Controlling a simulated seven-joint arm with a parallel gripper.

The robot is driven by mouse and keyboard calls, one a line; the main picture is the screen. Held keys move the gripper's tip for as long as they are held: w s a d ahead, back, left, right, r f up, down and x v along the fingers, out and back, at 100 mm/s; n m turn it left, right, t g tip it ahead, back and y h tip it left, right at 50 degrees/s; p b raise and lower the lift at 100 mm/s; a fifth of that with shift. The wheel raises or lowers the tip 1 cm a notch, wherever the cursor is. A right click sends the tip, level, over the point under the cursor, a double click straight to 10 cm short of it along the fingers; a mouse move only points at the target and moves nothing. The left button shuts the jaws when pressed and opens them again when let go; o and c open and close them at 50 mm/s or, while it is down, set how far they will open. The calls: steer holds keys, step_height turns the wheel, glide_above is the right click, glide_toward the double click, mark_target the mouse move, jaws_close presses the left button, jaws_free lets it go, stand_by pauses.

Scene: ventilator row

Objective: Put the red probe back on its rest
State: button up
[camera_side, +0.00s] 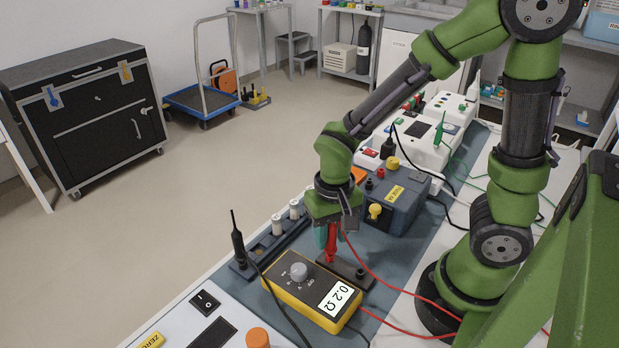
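My gripper (326,236) points down behind the yellow multimeter, with its fingers around the upper part of the red probe (331,254). The probe is roughly upright, and its top is hidden by the fingers. Its lower end is at the left part of a dark block (352,271), which looks like its rest. I cannot tell whether the probe is seated in the block or just above it. A red lead runs from the gripper to the right. The black probe (237,241) stands upright in another dark rest (243,268) to the left.
The yellow multimeter (283,289) reads 0.2 Ω, close in front of the gripper. A dark holder with white cylinders (278,225) is to the left. A blue-grey box (402,205) with a yellow knob is close behind right. Red and black leads cross the bench.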

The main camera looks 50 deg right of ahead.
steer(key=shift+o, duration=0.9)
